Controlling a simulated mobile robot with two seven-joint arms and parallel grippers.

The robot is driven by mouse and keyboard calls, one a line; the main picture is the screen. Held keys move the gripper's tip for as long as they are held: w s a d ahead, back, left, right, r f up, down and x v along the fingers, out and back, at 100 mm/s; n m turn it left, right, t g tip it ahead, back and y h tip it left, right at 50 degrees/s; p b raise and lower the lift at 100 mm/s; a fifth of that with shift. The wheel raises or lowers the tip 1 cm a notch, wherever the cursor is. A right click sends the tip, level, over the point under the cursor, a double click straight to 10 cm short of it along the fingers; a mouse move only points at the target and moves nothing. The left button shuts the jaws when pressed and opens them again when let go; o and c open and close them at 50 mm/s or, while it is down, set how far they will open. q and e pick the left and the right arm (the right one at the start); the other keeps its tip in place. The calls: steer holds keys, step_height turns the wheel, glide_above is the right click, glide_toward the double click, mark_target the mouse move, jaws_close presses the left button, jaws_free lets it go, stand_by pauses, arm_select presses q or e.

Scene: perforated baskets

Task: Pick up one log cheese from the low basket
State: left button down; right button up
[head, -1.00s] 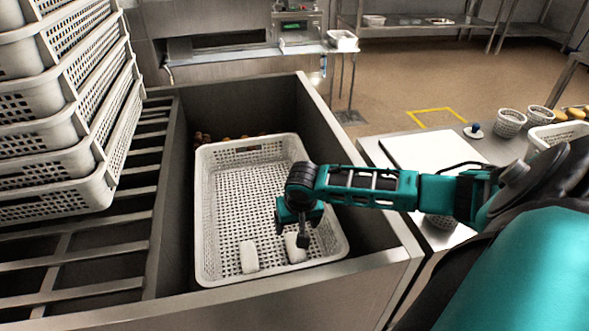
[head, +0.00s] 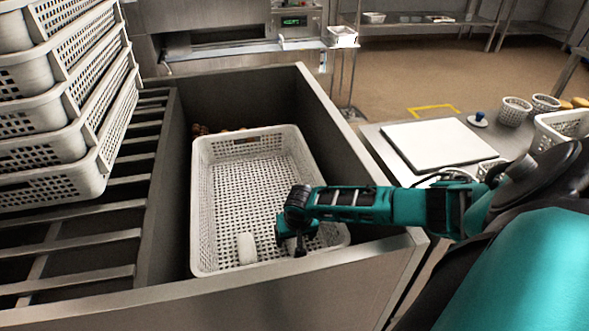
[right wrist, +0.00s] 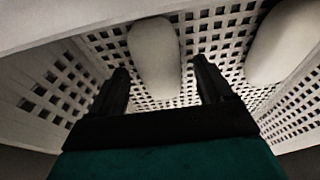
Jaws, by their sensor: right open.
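The low basket (head: 205,200) is white and perforated, and it sits inside a deep metal bin. One white log cheese (head: 246,248) lies on its floor near the front. My right gripper (head: 297,248) reaches down into the basket to the right of that cheese and hides the second one in the head view. In the right wrist view, one log cheese (right wrist: 155,55) lies beyond and between the open fingers of the gripper (right wrist: 160,75). The other log cheese (right wrist: 285,40) lies to the right, outside the fingers. My left gripper is out of view.
The metal bin's walls (head: 330,115) surround the basket, with the front rim close by. Stacked white baskets (head: 60,110) stand at the left above slatted rails (head: 85,235). A white board (head: 440,142) lies on the table at right.

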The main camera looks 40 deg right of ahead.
steer(key=c, duration=1.3)
steer(key=shift+o, duration=0.2)
steer(key=shift+r, duration=0.2)
